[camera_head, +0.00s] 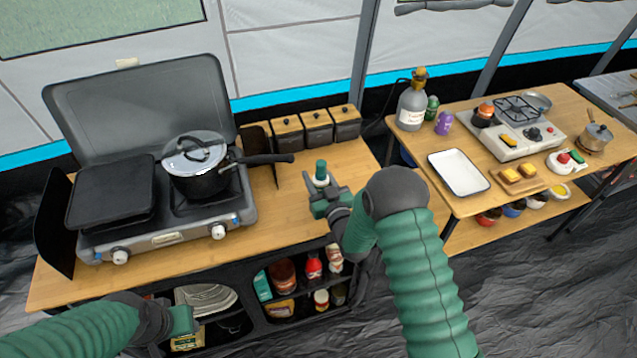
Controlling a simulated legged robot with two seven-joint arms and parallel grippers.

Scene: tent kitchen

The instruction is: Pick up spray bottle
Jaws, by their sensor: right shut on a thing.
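A small bottle with a dark green top and a pale body (321,174), which I take as the spray bottle, is between the fingers of my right gripper (322,188). The gripper is shut on it, over the front right part of the wooden counter (285,215). The bottle looks upright; its lower part is hidden by the gripper, and I cannot tell whether it touches the counter. My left gripper (185,322) is low at the left, in front of the shelves and away from the bottle. Its fingers do not show clearly.
A camping stove (165,240) with a lidded pot (196,180) stands left on the counter. Several lidded boxes (317,125) line the back. A second table at right holds a grey bottle (411,108), a white tray (459,172) and a burner (512,140). Shelves below are full.

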